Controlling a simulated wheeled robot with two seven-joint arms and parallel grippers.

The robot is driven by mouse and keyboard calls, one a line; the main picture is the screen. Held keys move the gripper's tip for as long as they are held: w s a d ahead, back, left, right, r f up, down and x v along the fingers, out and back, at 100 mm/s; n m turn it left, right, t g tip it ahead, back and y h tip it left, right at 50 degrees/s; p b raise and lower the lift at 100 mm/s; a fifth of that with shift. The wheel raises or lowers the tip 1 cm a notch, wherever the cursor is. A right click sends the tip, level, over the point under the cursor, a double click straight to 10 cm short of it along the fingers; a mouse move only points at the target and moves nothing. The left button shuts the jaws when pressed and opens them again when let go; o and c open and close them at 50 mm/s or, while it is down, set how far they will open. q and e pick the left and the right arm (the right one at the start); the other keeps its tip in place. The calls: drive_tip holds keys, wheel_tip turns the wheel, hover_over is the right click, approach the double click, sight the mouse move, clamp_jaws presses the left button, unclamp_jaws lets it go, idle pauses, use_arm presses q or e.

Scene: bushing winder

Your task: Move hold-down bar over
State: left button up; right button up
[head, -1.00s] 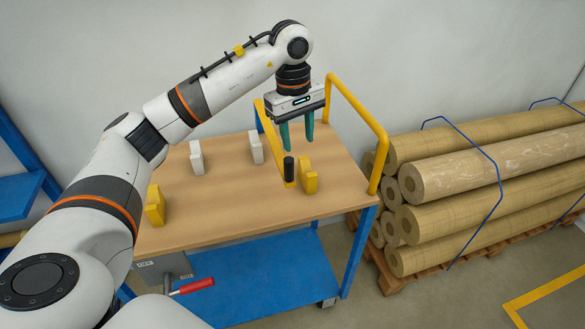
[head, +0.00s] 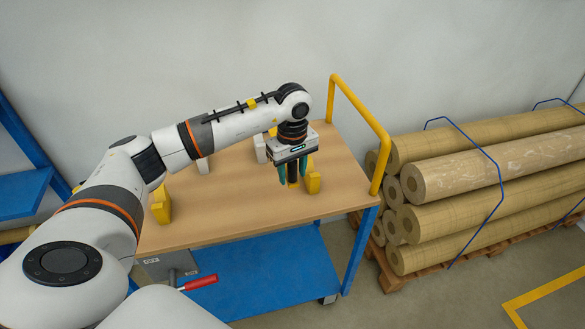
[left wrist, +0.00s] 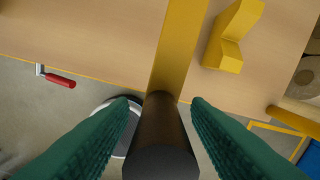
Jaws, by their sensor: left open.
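The hold-down bar is a yellow bar (left wrist: 180,45) with an upright black grip (left wrist: 160,150) near its end, seen from above in the left wrist view. In the head view most of the bar is hidden behind my arm and gripper, and its yellow end (head: 292,184) shows low between the fingers. My left gripper (head: 293,174) is open and points down over the right part of the table. Its two green fingers stand on either side of the black grip, with visible gaps in the left wrist view. My right gripper is not in view.
A yellow block (head: 313,183) stands close right of the gripper. Another yellow block (head: 160,205) and white blocks (head: 203,164) stand further left on the wooden table (head: 250,212). A yellow rail (head: 362,120) rises at the right edge. A red handle (head: 201,282) projects at the front.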

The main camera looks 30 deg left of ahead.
use_arm(q)
drive_tip(key=shift+c, duration=0.3)
clamp_jaws()
